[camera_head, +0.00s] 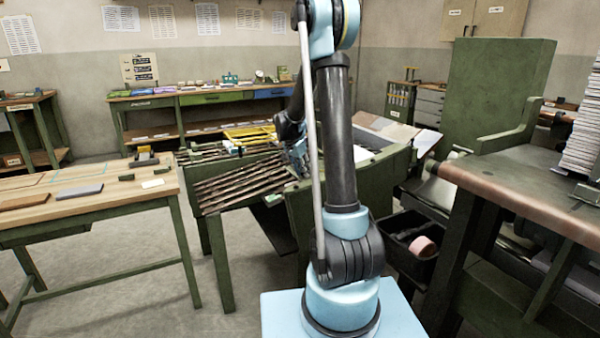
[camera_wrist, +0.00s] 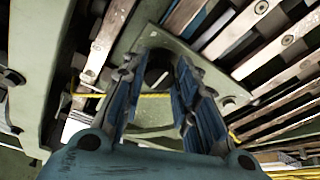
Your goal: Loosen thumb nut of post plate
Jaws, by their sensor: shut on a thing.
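In the wrist view my gripper (camera_wrist: 160,70) has its two blue-padded fingers on either side of a dark round piece, apparently the thumb nut (camera_wrist: 157,76), and is shut on it. The nut sits on a pale green plate (camera_wrist: 213,84), apparently the post plate, which has a small bolt or hole near its right corner. The fingers hide the nut's sides. In the head view my arm reaches to the slatted green bench (camera_head: 215,225) in the middle; the nut cannot be made out there.
Slatted wooden bars (camera_wrist: 265,52) with metal fittings lie right of the plate. A yellow strip (camera_wrist: 155,96) runs behind the fingers. A green frame member (camera_wrist: 45,60) stands close on the left. A wooden-topped table (camera_head: 100,190) is at left, a heavy bench (camera_head: 520,195) at right.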

